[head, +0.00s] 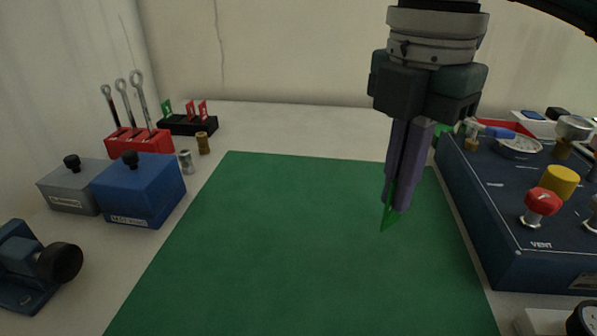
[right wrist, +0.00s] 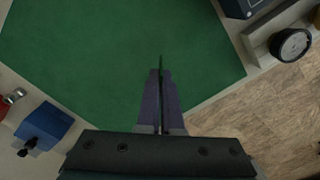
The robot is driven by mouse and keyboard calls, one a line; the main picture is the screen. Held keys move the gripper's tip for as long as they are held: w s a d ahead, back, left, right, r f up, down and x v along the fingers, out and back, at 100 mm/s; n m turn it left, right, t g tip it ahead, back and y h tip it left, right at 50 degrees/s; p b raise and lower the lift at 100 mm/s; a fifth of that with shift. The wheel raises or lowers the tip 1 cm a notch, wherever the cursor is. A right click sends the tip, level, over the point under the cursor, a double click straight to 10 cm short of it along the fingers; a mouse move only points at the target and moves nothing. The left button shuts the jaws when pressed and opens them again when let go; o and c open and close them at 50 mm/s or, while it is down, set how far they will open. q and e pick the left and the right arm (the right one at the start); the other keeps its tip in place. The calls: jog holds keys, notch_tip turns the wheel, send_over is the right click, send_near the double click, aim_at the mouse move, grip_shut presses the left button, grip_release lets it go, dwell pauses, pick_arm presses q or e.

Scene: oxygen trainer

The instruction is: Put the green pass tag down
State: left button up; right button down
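My right gripper (head: 398,205) points down over the right half of the green mat (head: 290,250). Its purple fingers are shut on a thin green pass tag (head: 387,219), whose pointed end sticks out below the fingertips. The tag is seen edge-on as a thin dark green sliver in the right wrist view (right wrist: 161,62), between the fingertips (right wrist: 160,76). Most of the tag is hidden by the fingers. I cannot tell whether its tip touches the mat. My left gripper is not in view.
The blue trainer panel (head: 530,250) with red and yellow knobs stands right of the mat. At left are a blue box (head: 140,190), a grey box (head: 70,188), a red tool rack (head: 140,141) and a black tag rack (head: 190,125). The mat's middle is clear.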

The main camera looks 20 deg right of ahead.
aim_at(389, 226)
jog(key=shift+f+b, duration=0.3)
jog(key=shift+f, duration=2.85)
jog(key=shift+f, duration=0.15)
jog(key=c, duration=1.1)
grip_release()
jog(key=shift+r, duration=0.45)
notch_tip(389, 226, up, 12)
jog(key=shift+f+p, duration=0.25)
jog(key=shift+p, duration=0.25)
